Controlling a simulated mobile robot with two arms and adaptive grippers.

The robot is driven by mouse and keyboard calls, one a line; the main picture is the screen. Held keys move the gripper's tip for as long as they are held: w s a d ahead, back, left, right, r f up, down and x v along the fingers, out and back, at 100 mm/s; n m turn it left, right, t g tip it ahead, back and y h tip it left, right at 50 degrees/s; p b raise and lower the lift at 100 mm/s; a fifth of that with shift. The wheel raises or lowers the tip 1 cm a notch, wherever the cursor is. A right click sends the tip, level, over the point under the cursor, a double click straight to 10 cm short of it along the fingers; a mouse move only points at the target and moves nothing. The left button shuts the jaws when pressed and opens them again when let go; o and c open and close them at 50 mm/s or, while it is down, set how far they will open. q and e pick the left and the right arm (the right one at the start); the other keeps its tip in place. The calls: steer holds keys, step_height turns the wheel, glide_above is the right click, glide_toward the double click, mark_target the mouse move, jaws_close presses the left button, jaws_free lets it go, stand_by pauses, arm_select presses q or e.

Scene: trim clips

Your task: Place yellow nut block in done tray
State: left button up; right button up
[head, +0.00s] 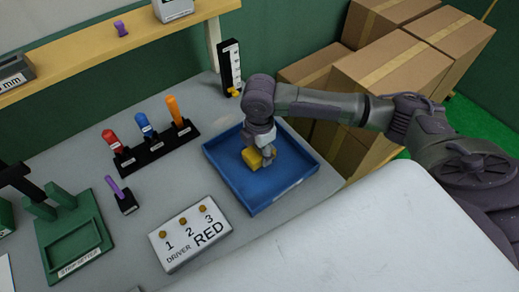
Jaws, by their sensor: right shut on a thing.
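The yellow nut block (251,157) is at my right gripper (262,156), inside the outline of a blue tray (283,187) at the right of the workbench. The right gripper points down over the tray and is shut on the block. The block is at or just above the tray floor; I cannot tell if it touches. The rest of the tray looks empty, and no label on it is readable. My left gripper is not in view.
A rack with red, blue and orange handled drivers (145,130) stands left of the tray. A white sign reading DRIVER RED (190,233) lies in front. A green fixture (73,235) is at left. A black upright gauge (230,66) stands behind the tray. Cardboard boxes (392,68) fill the right.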

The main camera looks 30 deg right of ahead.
steer(key=shift+f, duration=0.3)
steer(key=shift+f, duration=0.1)
steer(key=o, duration=1.3)
step_height(320, 180, up, 12)
steer(key=shift+r+b, duration=0.15)
steer(key=shift+b, duration=0.7)
